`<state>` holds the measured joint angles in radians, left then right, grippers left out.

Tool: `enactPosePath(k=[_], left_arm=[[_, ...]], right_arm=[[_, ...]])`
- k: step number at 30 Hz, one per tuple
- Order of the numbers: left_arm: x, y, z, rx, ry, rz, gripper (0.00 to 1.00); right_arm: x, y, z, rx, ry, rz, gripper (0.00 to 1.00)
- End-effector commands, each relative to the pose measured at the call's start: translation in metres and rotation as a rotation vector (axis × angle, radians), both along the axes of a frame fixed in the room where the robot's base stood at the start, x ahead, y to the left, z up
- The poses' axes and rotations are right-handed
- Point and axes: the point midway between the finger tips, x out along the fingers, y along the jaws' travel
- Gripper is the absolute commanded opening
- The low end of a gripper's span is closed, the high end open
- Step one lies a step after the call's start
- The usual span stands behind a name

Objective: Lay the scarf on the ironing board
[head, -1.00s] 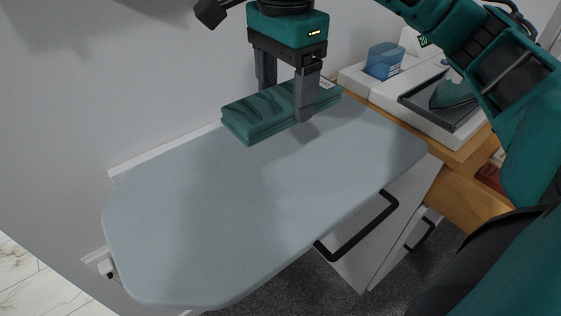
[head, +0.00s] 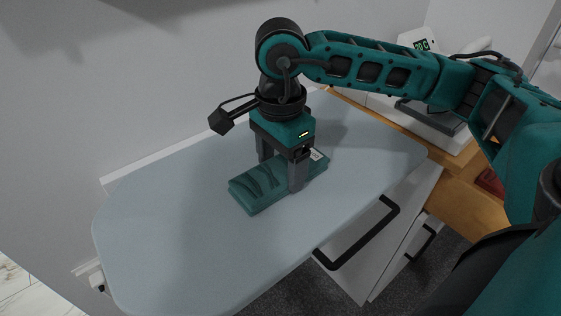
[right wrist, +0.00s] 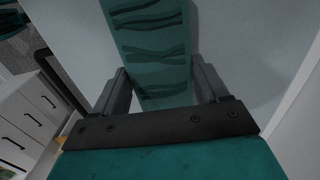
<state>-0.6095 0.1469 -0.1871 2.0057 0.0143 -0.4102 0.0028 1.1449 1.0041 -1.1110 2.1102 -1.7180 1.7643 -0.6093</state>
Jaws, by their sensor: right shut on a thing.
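The scarf (head: 258,190) is a folded teal bundle with dark wavy stripes and a small white label at its right end. It is over the middle of the pale blue-grey ironing board (head: 160,235), low at its surface; I cannot tell whether it touches. My right gripper (head: 281,180) points down and is shut across the scarf, one finger on each long side. In the right wrist view the scarf (right wrist: 150,50) runs between the two fingers (right wrist: 160,95), with the board behind it. My left gripper is not in view.
A wooden counter (head: 450,165) with a white unit and dark tray (head: 435,115) stands at the right. White drawers with black handles (head: 360,235) are below the board. A wall runs along the board's far side. The board's left half is clear.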

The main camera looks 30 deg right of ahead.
Motion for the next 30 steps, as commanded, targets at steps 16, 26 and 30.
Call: enactPosePath(k=[16, 26, 30], left_arm=[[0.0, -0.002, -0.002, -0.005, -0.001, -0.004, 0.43], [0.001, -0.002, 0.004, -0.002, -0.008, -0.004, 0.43], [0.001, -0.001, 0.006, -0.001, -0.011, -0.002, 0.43]], right_arm=[[0.0, 0.0, -0.002, 0.0, 0.0, 0.0, 0.99], [0.001, 0.0, 0.007, 0.001, -0.002, 0.0, 0.99], [0.001, 0.001, 0.033, 0.002, -0.006, 0.0, 0.99]])
